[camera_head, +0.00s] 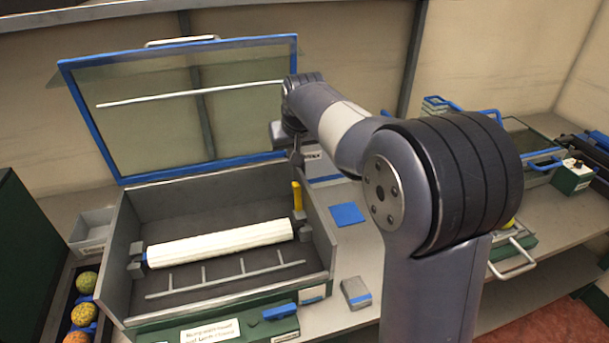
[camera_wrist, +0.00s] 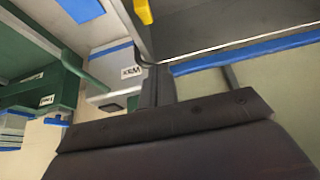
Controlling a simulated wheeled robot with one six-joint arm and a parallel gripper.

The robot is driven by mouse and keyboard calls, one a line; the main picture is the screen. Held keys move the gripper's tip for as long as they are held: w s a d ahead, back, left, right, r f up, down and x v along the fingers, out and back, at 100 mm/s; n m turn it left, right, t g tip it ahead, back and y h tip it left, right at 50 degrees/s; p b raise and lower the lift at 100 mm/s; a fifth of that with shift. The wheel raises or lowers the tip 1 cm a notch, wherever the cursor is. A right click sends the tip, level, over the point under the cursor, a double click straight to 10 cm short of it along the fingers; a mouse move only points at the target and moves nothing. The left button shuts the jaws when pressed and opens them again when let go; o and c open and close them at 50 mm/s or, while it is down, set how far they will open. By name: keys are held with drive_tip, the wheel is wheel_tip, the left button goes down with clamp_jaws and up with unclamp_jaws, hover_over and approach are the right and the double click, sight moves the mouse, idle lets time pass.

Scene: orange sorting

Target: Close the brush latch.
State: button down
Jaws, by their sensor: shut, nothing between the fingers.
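The yellow latch lever (camera_head: 297,196) stands upright beside the right end of the white brush roller (camera_head: 221,243) in the open grey box (camera_head: 123,235). The lever also shows at the top edge of the wrist view (camera_wrist: 143,11), partly cut off. My gripper (camera_head: 298,159) is shut and empty. In the head view it hangs just above the lever at the box's back right corner, with a small gap between them. The roller's right end sits in a dark grey holder (camera_head: 303,229). My gripper (camera_wrist: 157,88) shows dark and close up in the wrist view.
The box's glass lid with a blue frame (camera_head: 185,177) stands raised behind my gripper. A blue pad (camera_head: 347,214) and a small grey block (camera_head: 356,292) lie to the right. Several fruits (camera_head: 84,315) sit at left.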

sight(297, 196)
drive_tip(key=shift+w+f, duration=0.1)
drive_tip(key=shift+w, duration=0.05)
drive_tip(key=p+x, duration=0.2)
drive_tip(key=x, duration=0.8)
drive_tip(key=shift+s+d+r, duration=0.15)
drive_tip(key=shift+s, duration=0.5)
drive_tip(key=shift+s+d+r, duration=0.1)
drive_tip(key=shift+s+r, duration=0.05)
drive_tip(key=shift+s, duration=0.55)
drive_tip(key=shift+s+d+r, duration=0.15)
drive_tip(key=shift+s, duration=0.5)
